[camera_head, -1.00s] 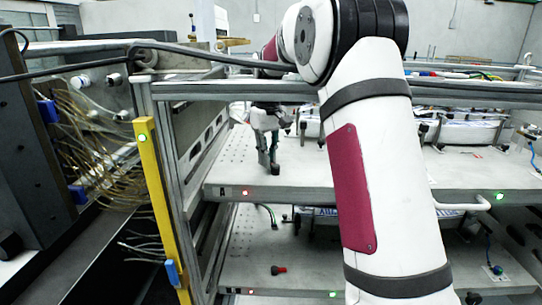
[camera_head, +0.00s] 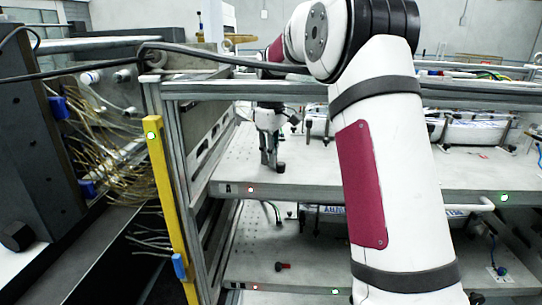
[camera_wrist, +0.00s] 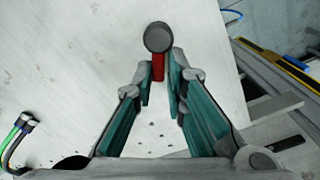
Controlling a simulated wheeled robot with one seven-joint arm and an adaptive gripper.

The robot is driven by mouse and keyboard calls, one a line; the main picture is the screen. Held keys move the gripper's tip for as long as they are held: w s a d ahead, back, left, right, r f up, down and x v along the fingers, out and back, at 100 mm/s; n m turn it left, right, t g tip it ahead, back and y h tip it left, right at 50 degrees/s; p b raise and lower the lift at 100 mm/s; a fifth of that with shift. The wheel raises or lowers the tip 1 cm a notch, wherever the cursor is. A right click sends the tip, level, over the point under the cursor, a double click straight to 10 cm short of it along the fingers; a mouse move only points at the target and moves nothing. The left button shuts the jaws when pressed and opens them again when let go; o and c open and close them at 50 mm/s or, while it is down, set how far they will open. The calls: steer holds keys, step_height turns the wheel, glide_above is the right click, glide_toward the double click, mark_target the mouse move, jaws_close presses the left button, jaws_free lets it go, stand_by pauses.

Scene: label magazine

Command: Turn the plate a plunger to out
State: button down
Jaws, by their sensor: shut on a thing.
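The plate A plunger shows in the wrist view as a dark grey round knob (camera_wrist: 158,37) with a red lever (camera_wrist: 158,68) pointing down toward my gripper. My gripper (camera_wrist: 160,82) has its teal fingers closed on either side of the red lever, and the knob lies just beyond the fingertips. In the head view my gripper (camera_head: 268,158) points down at the upper plate, marked A (camera_head: 330,183). The dark knob (camera_head: 281,168) shows beside the fingertips. The red lever is hidden there by the fingers.
A lower plate (camera_head: 250,262) carries another plunger with a red lever (camera_head: 284,266). A yellow post (camera_head: 165,200) and metal frame stand at the left. A curved hose (camera_wrist: 18,140) is at the wrist view's left. Small red (camera_head: 250,189) and green (camera_head: 503,197) lights mark the upper plate's edge.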

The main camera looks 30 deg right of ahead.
steer(key=shift+s+d, duration=0.2)
steer(key=shift+d, duration=0.2)
steer(key=c, duration=1.7)
jaws_free()
steer(key=shift+a, duration=0.15)
steer(key=shift+w+r, duration=0.1)
step_height(320, 180, up, 12)
steer(key=shift+f, duration=0.1)
